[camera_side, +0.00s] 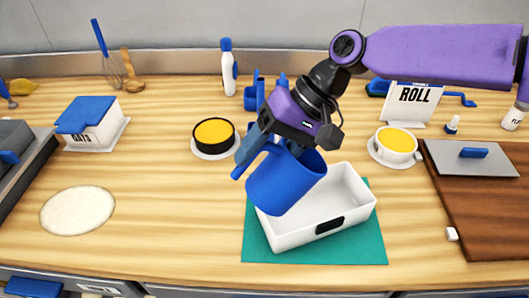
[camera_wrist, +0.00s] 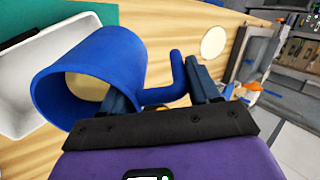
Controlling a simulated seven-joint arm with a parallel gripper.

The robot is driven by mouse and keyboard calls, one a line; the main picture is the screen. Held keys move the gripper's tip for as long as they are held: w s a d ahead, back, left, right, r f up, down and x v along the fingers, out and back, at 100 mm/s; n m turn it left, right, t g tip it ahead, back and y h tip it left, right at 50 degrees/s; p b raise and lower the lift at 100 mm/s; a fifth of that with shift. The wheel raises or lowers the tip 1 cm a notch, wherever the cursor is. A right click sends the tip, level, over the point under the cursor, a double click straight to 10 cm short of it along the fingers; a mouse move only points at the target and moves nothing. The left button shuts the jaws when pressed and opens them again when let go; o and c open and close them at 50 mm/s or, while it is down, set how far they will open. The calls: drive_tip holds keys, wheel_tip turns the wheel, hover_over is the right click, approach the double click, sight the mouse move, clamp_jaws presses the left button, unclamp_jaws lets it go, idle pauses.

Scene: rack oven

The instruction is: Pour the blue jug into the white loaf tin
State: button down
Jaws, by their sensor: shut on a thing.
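The blue jug (camera_side: 284,185) is held tilted over the left part of the white loaf tin (camera_side: 347,190), its mouth facing up and to the right in the side view. My gripper (camera_side: 252,152) is shut on the jug's handle. In the wrist view my gripper (camera_wrist: 168,95) closes on the handle, and the jug (camera_wrist: 112,65) shows its open mouth toward the camera. The loaf tin (camera_wrist: 45,60) is partly hidden behind the jug there. The tin stands on a green mat (camera_side: 262,247).
A black round tin with yellow filling (camera_side: 214,133) stands left of the jug. A white cup with yellow filling (camera_side: 396,146) is behind the loaf tin at the right. A wooden board (camera_side: 490,213) lies at the far right. The front left counter has free room around a pale disc (camera_side: 78,210).

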sight(284, 148)
drive_tip(key=shift+r, duration=0.1)
drive_tip(key=shift+w+d+r+g+y, duration=0.1)
drive_tip(key=shift+d+r+g+y, duration=0.15)
drive_tip(key=shift+y, duration=0.45)
drive_tip(key=shift+w+d+g+y, duration=0.1)
drive_tip(key=shift+d+g+y, duration=0.2)
drive_tip(key=shift+y, duration=0.4)
drive_tip(key=shift+d, duration=0.15)
drive_tip(key=shift+w+d+y, duration=0.15)
drive_tip(key=shift+d+y, duration=0.2)
drive_tip(key=shift+y, duration=0.15)
drive_tip(key=shift+w+d+g+y, duration=0.15)
drive_tip(key=shift+d+g+y, duration=0.25)
drive_tip(key=shift+y, duration=0.3)
